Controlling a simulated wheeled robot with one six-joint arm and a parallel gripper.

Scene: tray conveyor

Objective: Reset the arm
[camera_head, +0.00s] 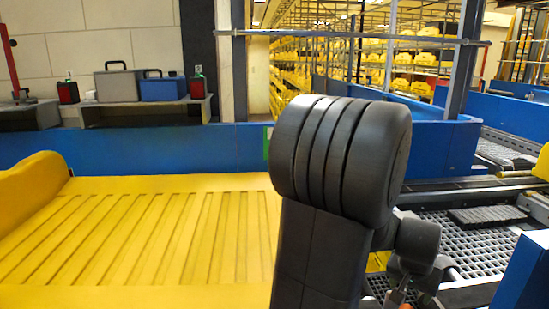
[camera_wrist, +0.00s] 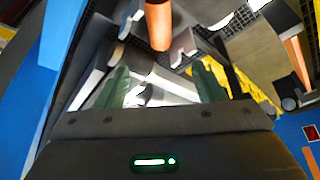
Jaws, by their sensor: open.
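My arm (camera_head: 340,165) stands upright in the camera_head view, right of centre. Its large dark, ribbed joint hides part of the conveyor behind it, and a smaller joint (camera_head: 416,245) shows at its right. In the camera_wrist view my gripper (camera_wrist: 160,78) has its two dark green fingers spread wide apart. Nothing is held between them. Beyond the fingers are orange rollers, grey metal parts and a bright patch, which I cannot make out clearly. The fingers are not clear in the camera_head view.
A yellow ribbed tray (camera_head: 140,235) fills the left. A blue wall (camera_head: 150,148) runs behind it. A grey case (camera_head: 117,86) and a blue case (camera_head: 163,89) stand on a ledge. A metal grating (camera_head: 475,245) lies to the right, with a blue panel (camera_head: 524,275) near the edge.

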